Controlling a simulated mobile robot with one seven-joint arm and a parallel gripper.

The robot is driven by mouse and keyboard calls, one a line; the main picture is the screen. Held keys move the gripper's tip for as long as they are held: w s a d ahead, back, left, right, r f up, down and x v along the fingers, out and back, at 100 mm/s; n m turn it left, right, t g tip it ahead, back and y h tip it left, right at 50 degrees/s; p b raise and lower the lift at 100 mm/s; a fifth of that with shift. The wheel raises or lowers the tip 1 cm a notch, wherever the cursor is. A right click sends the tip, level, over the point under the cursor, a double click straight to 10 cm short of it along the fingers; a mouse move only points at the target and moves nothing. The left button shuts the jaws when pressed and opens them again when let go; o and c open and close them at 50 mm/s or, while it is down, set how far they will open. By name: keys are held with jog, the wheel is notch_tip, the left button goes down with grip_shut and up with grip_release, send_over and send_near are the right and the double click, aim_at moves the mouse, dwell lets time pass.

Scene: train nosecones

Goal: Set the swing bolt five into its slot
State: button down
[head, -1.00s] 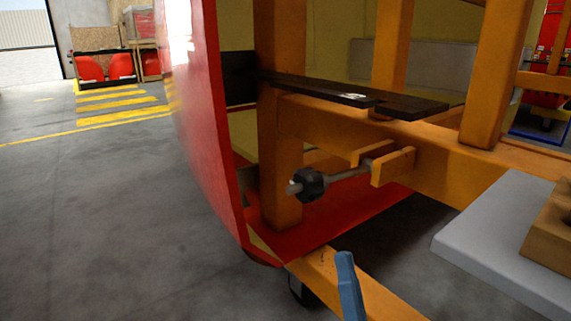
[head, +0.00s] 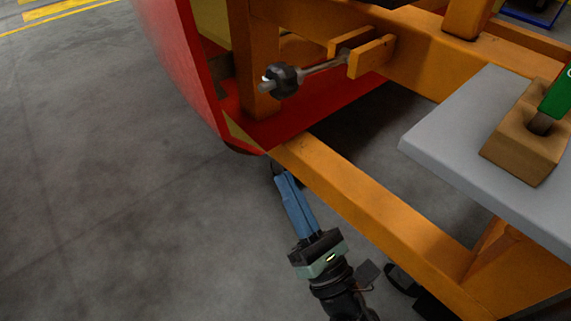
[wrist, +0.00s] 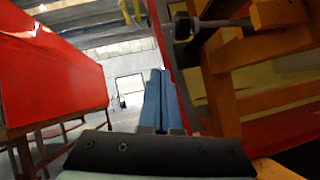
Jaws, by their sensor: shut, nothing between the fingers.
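The swing bolt (head: 322,66) is a grey rod with a dark knob (head: 283,80) near its free end. It runs from between two orange lugs (head: 371,57) on the orange frame toward the red nosecone shell, beside an orange upright. The knob and rod also show at the top of the wrist view (wrist: 184,27). The slot cannot be made out clearly. My gripper (head: 277,172), with blue fingers, is shut and empty. It is below the bolt in the head view, beside the shell's lower corner and apart from the bolt. The fingers show together in the wrist view (wrist: 162,95).
The red shell (head: 180,60) stands left of the bolt. A lower orange beam (head: 370,205) runs just right of my gripper. A grey table (head: 440,135) with a wooden block (head: 520,145) is at the right. Grey floor at the left is clear.

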jog(key=w+a+r, duration=0.2)
jog(key=w+r, duration=0.5)
jog(key=r, duration=0.1)
jog(key=shift+w+a+p, duration=0.25)
jog(key=shift+p, duration=0.1)
jog(key=shift+r, duration=0.15)
